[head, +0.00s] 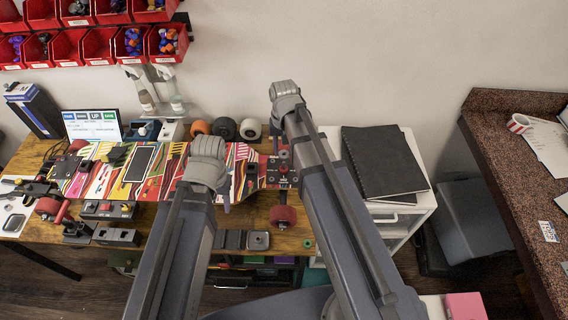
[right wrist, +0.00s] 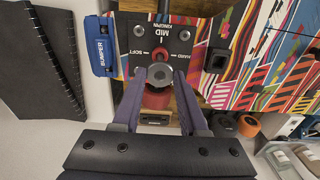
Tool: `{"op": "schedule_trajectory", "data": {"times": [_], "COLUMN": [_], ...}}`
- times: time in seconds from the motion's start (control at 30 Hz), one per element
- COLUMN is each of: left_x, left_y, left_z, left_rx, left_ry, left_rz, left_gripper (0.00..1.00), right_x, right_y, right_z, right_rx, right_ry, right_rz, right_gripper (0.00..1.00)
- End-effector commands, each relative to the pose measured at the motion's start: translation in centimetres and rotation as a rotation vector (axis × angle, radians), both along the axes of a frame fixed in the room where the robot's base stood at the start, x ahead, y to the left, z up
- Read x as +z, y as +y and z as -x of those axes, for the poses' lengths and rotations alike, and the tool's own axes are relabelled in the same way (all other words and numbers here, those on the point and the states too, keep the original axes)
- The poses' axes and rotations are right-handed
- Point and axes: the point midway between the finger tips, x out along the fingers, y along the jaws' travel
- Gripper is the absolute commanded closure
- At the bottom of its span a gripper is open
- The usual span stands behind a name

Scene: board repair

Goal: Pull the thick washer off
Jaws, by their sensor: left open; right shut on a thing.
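The skateboard deck (head: 232,160) lies across the bench with colourful stripes. Its truck plate (right wrist: 135,32), black with a dial marked MID, SOFT and HARD, shows in the right wrist view. A red bushing (right wrist: 160,54) stands at the plate's lower part. My right gripper (right wrist: 160,78) is shut on the thick washer (right wrist: 158,75), a grey ring with a dark centre, just below the red bushing in the picture. Whether the washer touches anything under it is hidden. My left gripper (head: 226,203) is open at the front edge of the deck, mostly hidden behind its own wrist.
A red wheel (head: 283,216) sits in front of the deck, and grey trays (head: 258,240) lie near the bench front. Loose wheels (head: 225,128) stand behind the deck. A black notebook (head: 383,160) covers the white cabinet at the right. A blue BUMPER box (right wrist: 101,46) sits beside the plate.

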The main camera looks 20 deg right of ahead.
Motion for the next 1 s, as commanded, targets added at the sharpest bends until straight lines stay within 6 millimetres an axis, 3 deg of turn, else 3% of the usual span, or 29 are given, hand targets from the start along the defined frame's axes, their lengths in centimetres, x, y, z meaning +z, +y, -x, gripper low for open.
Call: {"op": "schedule_trajectory", "data": {"times": [0.57,1.0], "left_x": [4.7,3.9], "left_y": [0.0,0.0], "left_z": [0.0,0.0], "left_rx": [-0.002,-0.001], "left_ry": [0.000,0.000], "left_rz": [0.000,0.000], "left_gripper": [0.50,0.50], "right_x": [4.7,3.9], "right_y": [0.0,0.0], "right_z": [0.0,0.0], "right_rx": [0.000,0.000], "right_ry": [0.000,0.000], "right_rz": [0.000,0.000], "right_gripper": [0.98,0.98]}}
